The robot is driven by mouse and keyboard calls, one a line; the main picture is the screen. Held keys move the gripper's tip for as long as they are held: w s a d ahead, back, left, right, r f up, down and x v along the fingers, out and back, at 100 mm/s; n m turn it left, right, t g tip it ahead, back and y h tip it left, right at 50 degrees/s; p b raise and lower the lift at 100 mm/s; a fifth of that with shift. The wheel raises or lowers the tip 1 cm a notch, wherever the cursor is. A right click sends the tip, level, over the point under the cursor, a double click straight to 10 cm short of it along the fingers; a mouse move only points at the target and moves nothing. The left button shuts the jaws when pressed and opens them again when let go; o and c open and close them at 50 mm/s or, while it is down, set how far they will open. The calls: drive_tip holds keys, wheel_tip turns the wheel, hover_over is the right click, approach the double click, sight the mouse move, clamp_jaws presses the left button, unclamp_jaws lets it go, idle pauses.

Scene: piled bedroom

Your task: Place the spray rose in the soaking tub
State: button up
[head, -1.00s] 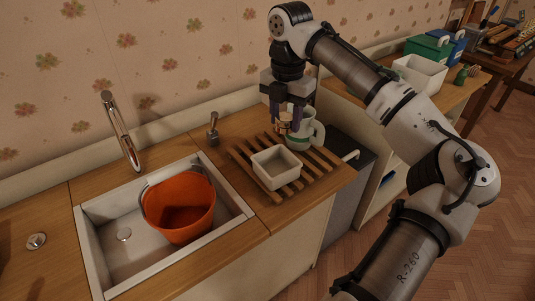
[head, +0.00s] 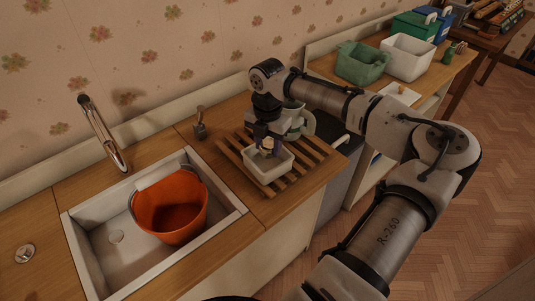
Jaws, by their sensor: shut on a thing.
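The small tan piece in my gripper, which I take as the spray rose (head: 266,151), is partly hidden by the fingers. My gripper (head: 267,146) is shut on it, pointing down over the small white rectangular tub. This tub, which I take as the soaking tub (head: 270,173), sits on a slatted wooden rack (head: 298,173) right of the sink. The piece is at about rim height, over the tub's far part. I cannot tell whether it touches the tub.
An orange bucket (head: 170,207) stands in the sink (head: 92,240), below a tall tap (head: 105,140). A pale jug (head: 303,122) stands behind my gripper. A green bin (head: 362,64) and a white bin (head: 408,57) stand on the farther counter.

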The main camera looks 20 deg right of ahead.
sight(267, 165)
drive_tip(key=shift+f+p, duration=0.4)
drive_tip(key=shift+f, duration=2.25)
drive_tip(key=shift+f, duration=0.15)
drive_tip(key=o, duration=1.1)
wheel_tip(267, 165, up, 12)
drive_tip(key=shift+r+b, duration=0.2)
drive_tip(key=shift+b, duration=0.8)
